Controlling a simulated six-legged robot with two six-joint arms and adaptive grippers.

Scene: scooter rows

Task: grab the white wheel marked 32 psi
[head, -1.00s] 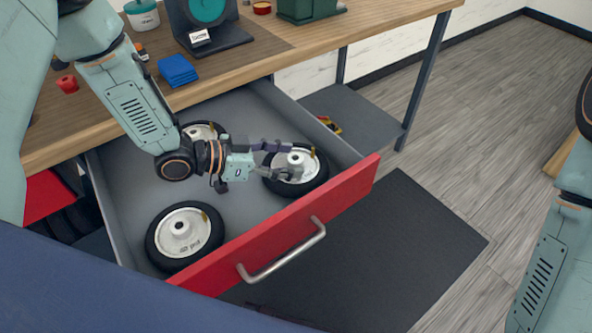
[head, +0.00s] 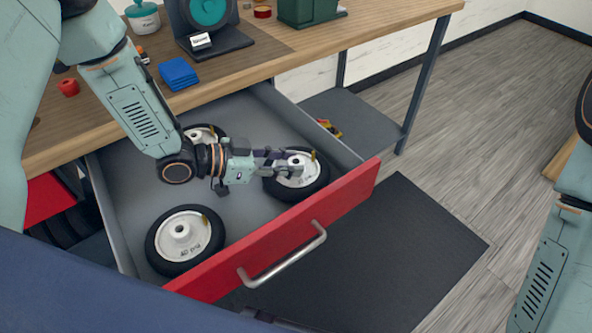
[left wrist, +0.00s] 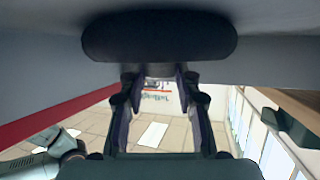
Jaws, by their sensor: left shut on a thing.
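Three white-hubbed wheels with black tyres lie in the open red-fronted drawer (head: 240,105). My left gripper (head: 290,164) reaches in from the left and is shut on the hub of the right wheel (head: 313,183). Its fingers cover part of that hub, and its marking is too small to read surely. In the left wrist view the fingers (left wrist: 158,78) close on a pale hub under a dark tyre (left wrist: 160,38). The front wheel (head: 178,219) has a marking that looks like 40 psi. The back wheel (head: 200,131) is mostly hidden behind my arm. My right gripper is out of view.
The wooden workbench (head: 370,25) above the drawer holds a blue stack (head: 178,72), a red item (head: 68,87) and a stand with a small sign (head: 200,41). The drawer front with its handle (head: 283,255) borders the wheels. A dark mat (head: 400,240) lies on the floor.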

